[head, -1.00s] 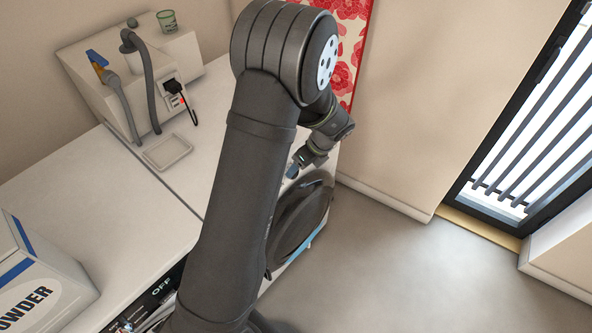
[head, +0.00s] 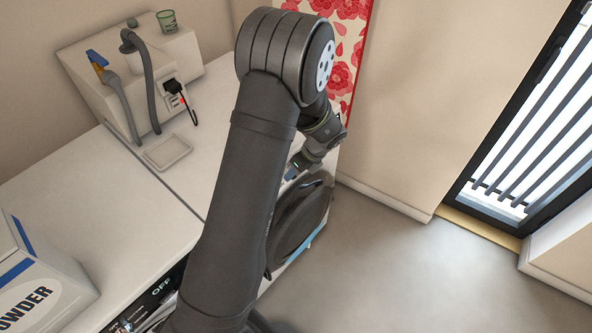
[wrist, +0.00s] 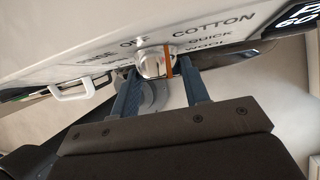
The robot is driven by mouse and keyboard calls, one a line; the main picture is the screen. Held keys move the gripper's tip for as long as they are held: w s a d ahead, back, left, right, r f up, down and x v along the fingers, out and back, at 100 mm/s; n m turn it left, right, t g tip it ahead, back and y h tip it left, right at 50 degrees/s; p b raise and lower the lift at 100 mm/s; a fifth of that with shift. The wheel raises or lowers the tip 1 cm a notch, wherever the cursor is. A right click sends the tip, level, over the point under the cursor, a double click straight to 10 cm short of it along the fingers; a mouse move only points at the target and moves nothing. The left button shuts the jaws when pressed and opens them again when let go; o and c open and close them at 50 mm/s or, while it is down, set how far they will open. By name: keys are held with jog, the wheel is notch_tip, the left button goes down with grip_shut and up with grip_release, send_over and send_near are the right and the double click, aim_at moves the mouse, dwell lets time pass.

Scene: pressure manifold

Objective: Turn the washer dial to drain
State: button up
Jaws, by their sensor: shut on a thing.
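The washer dial (wrist: 153,64) is a silver knob with an orange stripe, on the white front panel in the wrist view. Printed words stand around it: OFF and COTTON on one side, QUICK and WOOL to the right, and a partly hidden word to the left. I cannot read a drain label. My gripper (wrist: 159,70) has its two blue-grey fingers on either side of the knob, shut on it. In the head view my gripper (head: 294,171) is at the washer's front, above the dark round door (head: 301,225); the dial is hidden there.
A dark display (wrist: 297,20) is right of the dial, and a white handle (wrist: 75,91) is at the left. The counter (head: 130,215) holds a powder box (head: 40,275) and a shallow tray (head: 167,152). The floor (head: 400,270) at right is clear.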

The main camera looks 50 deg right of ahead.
jog(key=shift+a, duration=0.1)
jog(key=shift+a+n+h, duration=0.15)
jog(key=shift+n+h, duration=0.4)
jog(key=shift+h, duration=0.5)
jog(key=shift+a+n+h, duration=0.1)
jog(key=shift+n+h, duration=0.45)
jog(key=shift+h, duration=0.5)
jog(key=shift+n+h, duration=0.3)
jog(key=shift+h, duration=0.2)
jog(key=o, duration=1)
jog(key=shift+c, duration=0.2)
jog(key=v, duration=1.7)
jog(key=shift+s+r, duration=0.15)
jog(key=shift+s, duration=0.05)
